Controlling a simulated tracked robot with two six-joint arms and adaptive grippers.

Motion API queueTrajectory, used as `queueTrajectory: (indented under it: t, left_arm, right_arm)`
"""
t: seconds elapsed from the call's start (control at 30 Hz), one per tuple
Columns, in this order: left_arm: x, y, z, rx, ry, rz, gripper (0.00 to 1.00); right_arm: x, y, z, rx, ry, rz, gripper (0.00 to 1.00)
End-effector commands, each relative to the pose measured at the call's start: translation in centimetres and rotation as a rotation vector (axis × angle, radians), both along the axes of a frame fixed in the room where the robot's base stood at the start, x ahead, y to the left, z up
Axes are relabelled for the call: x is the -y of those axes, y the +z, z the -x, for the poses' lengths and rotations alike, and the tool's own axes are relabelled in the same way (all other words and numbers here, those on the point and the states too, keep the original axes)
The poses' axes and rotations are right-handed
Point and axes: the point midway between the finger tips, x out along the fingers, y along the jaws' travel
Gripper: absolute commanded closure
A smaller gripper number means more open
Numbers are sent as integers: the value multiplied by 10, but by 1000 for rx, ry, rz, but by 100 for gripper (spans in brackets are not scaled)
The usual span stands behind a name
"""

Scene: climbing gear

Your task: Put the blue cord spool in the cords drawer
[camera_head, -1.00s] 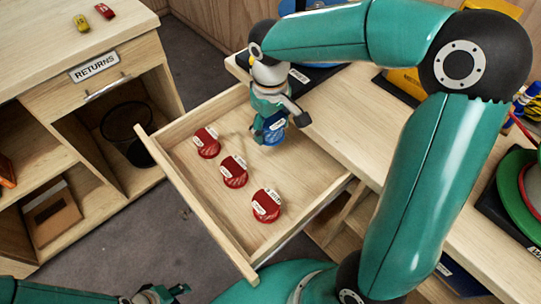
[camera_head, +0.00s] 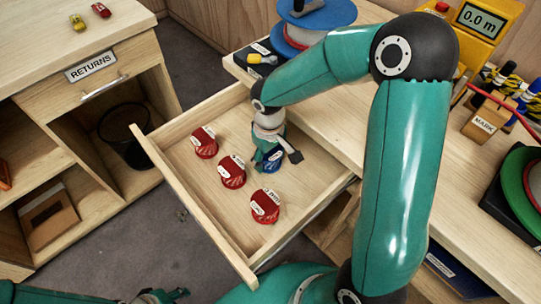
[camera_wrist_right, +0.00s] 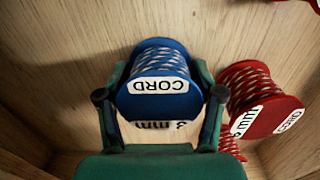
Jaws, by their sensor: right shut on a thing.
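The blue cord spool (camera_head: 272,163) is inside the open drawer (camera_head: 190,205), near its back right, beside several red cord spools. My right gripper (camera_head: 268,160) reaches down into the drawer and is shut on the blue spool. In the right wrist view the blue spool (camera_wrist_right: 160,88), labelled CORD, sits between the two fingers of the gripper (camera_wrist_right: 160,105). Whether its base touches the drawer floor is hard to tell. A red spool (camera_wrist_right: 262,100) is close on the right there. My left gripper (camera_head: 160,297) shows partly at the bottom edge; its fingers are unclear.
Red spools (camera_head: 205,142) stand in the drawer's middle and front. The workbench (camera_head: 325,120) is right of the drawer, with a marker block (camera_head: 485,120) and a yellow meter (camera_head: 480,25). A returns cabinet (camera_head: 90,68) stands at left.

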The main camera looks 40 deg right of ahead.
Motion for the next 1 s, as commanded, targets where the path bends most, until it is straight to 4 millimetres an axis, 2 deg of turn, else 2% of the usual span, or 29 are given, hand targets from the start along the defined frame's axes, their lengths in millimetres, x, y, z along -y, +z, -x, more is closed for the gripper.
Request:
queueTrajectory:
  t: [0.2,0.23,0.37,0.77,0.87,1.0]
  left_arm:
    - [0,-4,0,0,0,0,60]
    - [0,-2,0,0,0,0,60]
    - [0,-2,0,0,0,0,60]
    - [0,2,0,0,0,0,60]
    - [0,2,0,0,0,0,60]
    - [0,6,0,0,0,0,60]
  right_arm:
    - [0,-3,0,0,0,0,71]
    - [0,-2,0,0,0,0,28]
    - [0,-1,0,0,0,0,8]
    - [0,2,0,0,0,0,8]
    - [0,11,-1,3,0,1,8]
    - [0,34,-1,6,-2,1,8]
